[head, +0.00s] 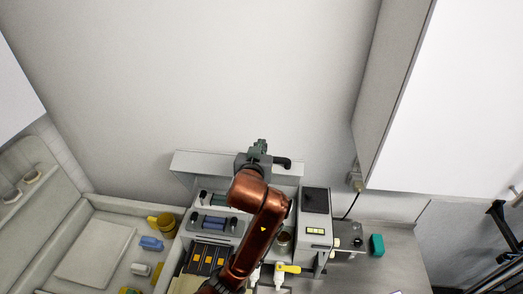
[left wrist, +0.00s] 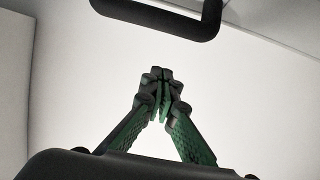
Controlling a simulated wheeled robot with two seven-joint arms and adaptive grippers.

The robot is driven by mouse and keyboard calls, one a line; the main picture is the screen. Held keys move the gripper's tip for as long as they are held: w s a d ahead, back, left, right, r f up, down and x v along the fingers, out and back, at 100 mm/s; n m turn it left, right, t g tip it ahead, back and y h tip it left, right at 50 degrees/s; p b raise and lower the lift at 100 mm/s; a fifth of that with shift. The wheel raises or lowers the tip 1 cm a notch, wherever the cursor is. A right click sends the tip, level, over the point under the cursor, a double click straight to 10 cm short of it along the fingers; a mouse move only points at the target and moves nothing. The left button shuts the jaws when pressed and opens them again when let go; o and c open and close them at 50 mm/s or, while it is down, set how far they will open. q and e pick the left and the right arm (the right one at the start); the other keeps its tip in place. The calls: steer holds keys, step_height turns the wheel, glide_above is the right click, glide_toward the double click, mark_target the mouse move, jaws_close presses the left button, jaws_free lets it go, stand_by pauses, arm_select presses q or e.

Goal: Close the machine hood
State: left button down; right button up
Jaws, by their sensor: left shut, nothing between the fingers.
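The machine hood (head: 200,161) is a pale panel standing raised at the back of the machine, against the wall side. A black handle (head: 283,162) shows at its right; a black bar that looks like this handle (left wrist: 165,22) crosses the top of the left wrist view. My copper left arm reaches over the machine, hiding part of the hood and the machine's middle. My left gripper (head: 259,147) is at the hood's upper edge, beside the handle. In the left wrist view its green fingers (left wrist: 162,85) are shut together and empty, apart from the bar. My right gripper is out of view.
The machine's open bay holds dark rollers (head: 214,223) and orange-marked slots (head: 207,260). A grey unit with a lit display (head: 315,231) stands on the right. A tray with a yellow mug (head: 162,222) is on the left. A white cabinet (head: 450,95) overhangs at upper right.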

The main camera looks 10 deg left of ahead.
arm_select(q)
steer(key=p+x, duration=0.1)
steer(key=x, duration=0.2)
steer(key=shift+w+a+f, duration=0.1)
steer(key=shift+w, duration=0.25)
steer(key=shift+s+f+p, duration=0.35)
steer(key=shift+s+f, duration=0.6)
steer(key=shift+s, duration=0.05)
steer(key=shift+s+f, duration=0.4)
steer(key=shift+s, duration=0.05)
steer(key=shift+d+f, duration=0.2)
steer(key=shift+f, duration=0.05)
